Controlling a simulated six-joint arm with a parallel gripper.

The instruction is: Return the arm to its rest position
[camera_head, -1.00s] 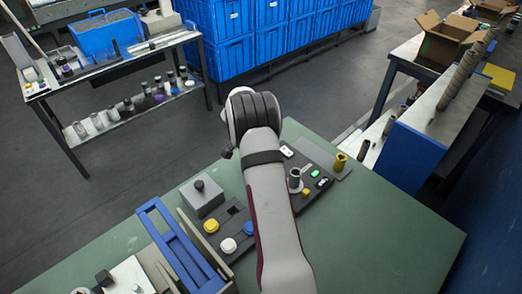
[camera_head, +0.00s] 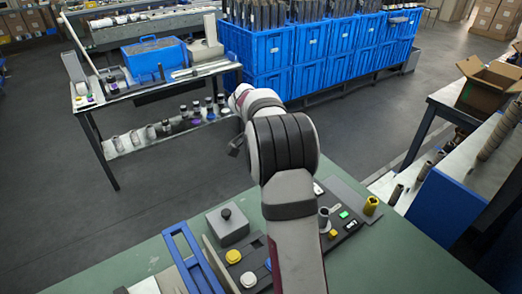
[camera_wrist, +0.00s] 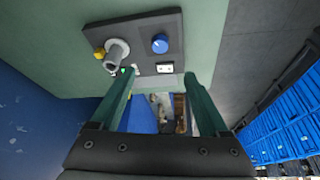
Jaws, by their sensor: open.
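My gripper (camera_wrist: 160,108) is open in the wrist view, its two green fingers apart with nothing between them. In the head view my arm rises over the green table, and its far end hides the gripper's fingers. A dark control panel (camera_wrist: 148,45) shows in the wrist view beyond the fingertips, with a blue knob (camera_wrist: 160,44), a grey cylinder (camera_wrist: 117,54) and a yellow part (camera_wrist: 99,53). I cannot tell from the pictures what the rest position looks like.
The green table (camera_head: 400,258) carries a grey box with a black knob (camera_head: 227,224) and a blue frame (camera_head: 190,258). Blue crates (camera_head: 270,50) stand at the back. A side shelf (camera_head: 150,77) is at the left. An open carton (camera_head: 488,88) is at the right. The floor between is clear.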

